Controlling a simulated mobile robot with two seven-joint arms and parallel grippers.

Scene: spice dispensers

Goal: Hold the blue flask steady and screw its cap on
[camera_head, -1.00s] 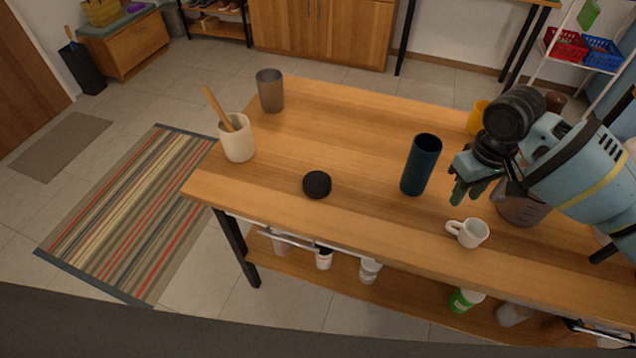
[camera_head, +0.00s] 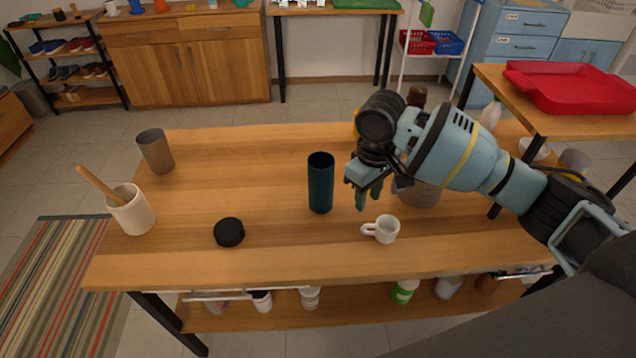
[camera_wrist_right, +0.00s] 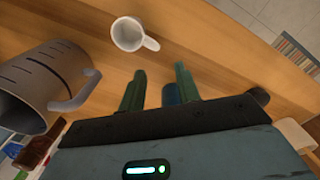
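The blue flask (camera_head: 320,183) stands upright and open-topped on the wooden table in the head view. A black round cap (camera_head: 229,232) lies on the table to its left, apart from it. My right gripper (camera_head: 368,196) is just right of the flask, above the table, pointing down. In the right wrist view its two green fingers (camera_wrist_right: 158,90) are apart with nothing held between them. Part of the blue flask (camera_wrist_right: 171,95) shows behind the fingers there, mostly hidden by the gripper. My left gripper is in neither view.
A white mug (camera_head: 386,229) stands near the front edge, close to my right gripper. A grey pitcher (camera_wrist_right: 42,88) is partly hidden behind my right gripper in the head view. A white crock (camera_head: 130,212) with a wooden utensil and a metal cup (camera_head: 156,152) stand at left.

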